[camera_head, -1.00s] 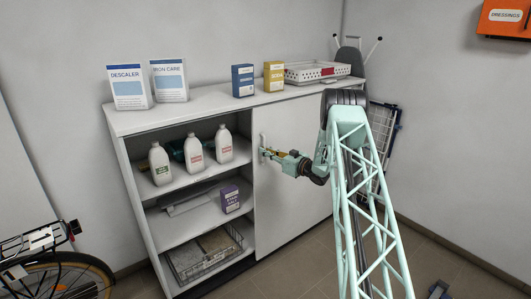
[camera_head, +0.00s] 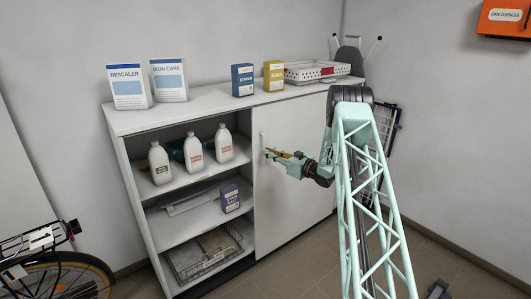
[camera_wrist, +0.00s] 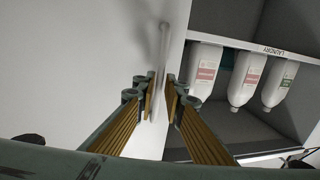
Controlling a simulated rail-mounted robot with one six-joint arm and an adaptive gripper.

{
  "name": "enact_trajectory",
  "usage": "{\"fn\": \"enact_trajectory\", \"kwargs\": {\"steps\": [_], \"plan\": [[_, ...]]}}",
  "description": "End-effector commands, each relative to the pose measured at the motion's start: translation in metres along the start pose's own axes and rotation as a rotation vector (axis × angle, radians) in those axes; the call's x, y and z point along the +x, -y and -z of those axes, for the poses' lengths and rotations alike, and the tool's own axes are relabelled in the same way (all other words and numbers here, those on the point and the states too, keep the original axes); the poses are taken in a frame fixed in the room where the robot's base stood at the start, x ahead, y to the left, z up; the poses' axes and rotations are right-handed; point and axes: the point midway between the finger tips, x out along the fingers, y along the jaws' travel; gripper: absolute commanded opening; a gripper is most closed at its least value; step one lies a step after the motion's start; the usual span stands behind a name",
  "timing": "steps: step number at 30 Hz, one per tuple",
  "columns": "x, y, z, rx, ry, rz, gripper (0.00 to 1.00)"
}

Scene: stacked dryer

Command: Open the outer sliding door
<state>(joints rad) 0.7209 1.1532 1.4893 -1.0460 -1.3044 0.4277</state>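The outer sliding door (camera_head: 292,190) is a white panel covering the right half of the cabinet front; its left edge is at the middle of the cabinet. A slim vertical handle (camera_head: 263,143) stands near that edge. My gripper (camera_head: 270,153) is at the handle. In the wrist view, the handle (camera_wrist: 164,50) runs down between my two fingertips (camera_wrist: 160,95), which stand apart with a narrow gap. I see no clear contact of the pads with the handle.
The open left half holds white bottles (camera_head: 194,153), a purple box (camera_head: 230,198) and a wire basket (camera_head: 205,265). Boxes and a white tray (camera_head: 310,73) stand on the top. A bicycle (camera_head: 55,270) is at lower left. A blue-framed rack (camera_head: 388,125) stands at the right.

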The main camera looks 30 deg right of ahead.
Motion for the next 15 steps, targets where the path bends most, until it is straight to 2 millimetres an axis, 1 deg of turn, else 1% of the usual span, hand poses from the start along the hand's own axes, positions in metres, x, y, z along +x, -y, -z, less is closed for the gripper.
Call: {"fn": "enact_trajectory", "kwargs": {"steps": [1, 9, 15], "plan": [[-0.008, -0.001, 0.000, 0.001, 0.001, -0.002, 0.10], [-0.048, -0.001, -0.001, 0.002, 0.001, -0.002, 0.10], [-0.073, -0.001, 0.000, 0.002, 0.001, -0.001, 0.10]]}}
